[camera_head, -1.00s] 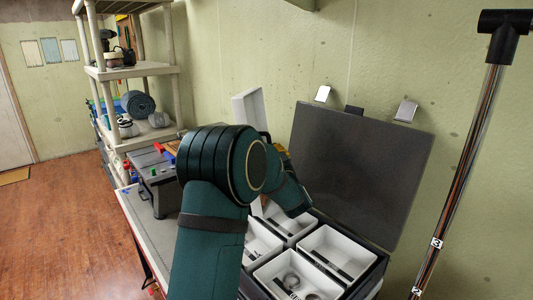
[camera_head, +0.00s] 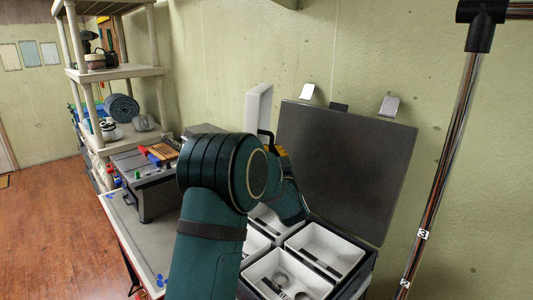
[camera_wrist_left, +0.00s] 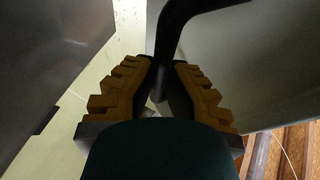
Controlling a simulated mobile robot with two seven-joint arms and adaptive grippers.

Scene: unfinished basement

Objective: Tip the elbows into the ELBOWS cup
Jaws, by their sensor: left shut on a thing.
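My left gripper (camera_head: 271,149) is mostly hidden behind my own teal wrist in the head view. In the left wrist view its orange-padded fingers (camera_wrist_left: 165,75) are shut on a black curved handle (camera_wrist_left: 172,32). A white bin (camera_head: 259,108), seen narrow and standing upright, shows just beyond the gripper, with the black handle at its side. An open dark case (camera_head: 350,165) holds several white cups, one (camera_head: 320,242) at the right and one (camera_head: 268,289) in front with grey ring-like pieces (camera_head: 281,277). Labels are too small to read, so I cannot tell which cup is ELBOWS. The bin's contents are hidden.
The case's raised lid stands near the green wall. A metal pipe (camera_head: 447,160) rises at the right. A grey toolbox (camera_head: 150,182) sits on the bench to the left, with a beige shelf (camera_head: 118,73) behind it. Wooden floor is clear at far left.

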